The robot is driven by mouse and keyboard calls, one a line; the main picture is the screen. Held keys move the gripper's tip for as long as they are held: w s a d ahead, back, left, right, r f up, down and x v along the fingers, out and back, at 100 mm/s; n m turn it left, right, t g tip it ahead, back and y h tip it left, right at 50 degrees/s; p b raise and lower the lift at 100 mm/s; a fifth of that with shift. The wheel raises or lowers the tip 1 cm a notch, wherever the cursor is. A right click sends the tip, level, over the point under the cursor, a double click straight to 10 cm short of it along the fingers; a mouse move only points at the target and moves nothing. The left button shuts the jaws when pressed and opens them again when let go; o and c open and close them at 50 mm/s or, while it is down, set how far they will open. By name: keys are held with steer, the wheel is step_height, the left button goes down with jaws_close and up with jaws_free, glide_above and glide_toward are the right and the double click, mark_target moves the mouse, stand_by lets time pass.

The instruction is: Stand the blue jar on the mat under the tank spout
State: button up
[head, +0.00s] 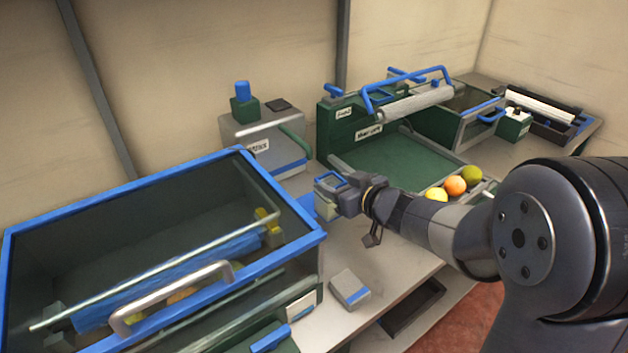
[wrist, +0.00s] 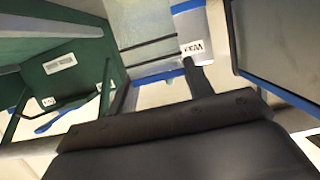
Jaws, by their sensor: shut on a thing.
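My gripper (head: 336,190) is at the middle of the head view, in front of the grey tank, shut on the blue jar (head: 325,207). Only a small blue part of the jar shows below the jaws; the fingers hide most of it. In the wrist view the dark fingers (wrist: 160,85) show, but the jar's outline between them is hard to make out. The grey tank (head: 243,130) has a white label, a blue cap on top and a green pipe-like spout (head: 295,137) at its right. The mat is not clearly seen; the gripper may hide it.
A blue-framed glass case (head: 160,188) fills the left. A small grey box (head: 350,289) lies in front on the pale bench top (head: 385,260).

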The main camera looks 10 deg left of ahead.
steer(key=b+x, duration=0.1)
steer(key=x, duration=0.8)
steer(key=shift+f, duration=0.4)
steer(key=shift+s+d, duration=0.1)
steer(key=o, duration=1)
steer(key=shift+f, duration=0.2)
steer(key=shift+c, duration=0.2)
steer(key=o, duration=0.5)
steer(key=shift+c, duration=0.2)
steer(key=shift+r, duration=0.1)
